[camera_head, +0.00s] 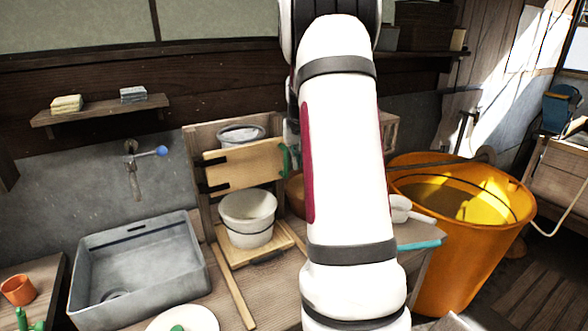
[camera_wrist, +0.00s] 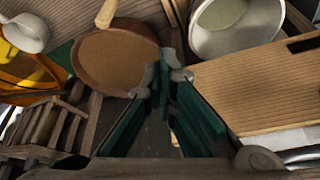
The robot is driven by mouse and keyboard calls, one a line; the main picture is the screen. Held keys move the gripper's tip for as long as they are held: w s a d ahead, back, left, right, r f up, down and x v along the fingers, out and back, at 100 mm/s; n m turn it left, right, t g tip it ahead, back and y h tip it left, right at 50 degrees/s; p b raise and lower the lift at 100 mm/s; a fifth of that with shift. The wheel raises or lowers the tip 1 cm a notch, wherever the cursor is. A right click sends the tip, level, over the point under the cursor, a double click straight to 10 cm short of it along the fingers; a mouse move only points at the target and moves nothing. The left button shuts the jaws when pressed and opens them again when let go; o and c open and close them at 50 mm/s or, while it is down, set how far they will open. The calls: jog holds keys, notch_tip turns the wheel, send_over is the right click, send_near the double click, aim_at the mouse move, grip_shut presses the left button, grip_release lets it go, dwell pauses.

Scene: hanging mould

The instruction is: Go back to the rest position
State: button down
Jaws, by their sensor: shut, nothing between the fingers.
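My gripper (camera_wrist: 171,78) shows in the wrist view with its two green-padded fingers drawn together and nothing between them. In the head view my white arm stands upright in the middle and hides most of the gripper. A small green part shows at the arm's left edge, beside the right end of a tan wooden board (camera_head: 240,166). A flat wooden board (camera_wrist: 265,85) also fills the right of the wrist view. I cannot tell whether the gripper touches anything.
A white bucket (camera_head: 247,215) stands on the wooden frame below the tan board. A grey sink (camera_head: 140,268) is to the left, under a tap (camera_head: 132,165). A large orange tub (camera_head: 460,245) stands at the right. A brown round vessel (camera_wrist: 112,60) lies below my gripper, left of its fingers.

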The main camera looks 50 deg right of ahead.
jog(key=shift+b+v, duration=0.3)
jog(key=shift+v, duration=2.2)
jog(key=shift+s, duration=0.15)
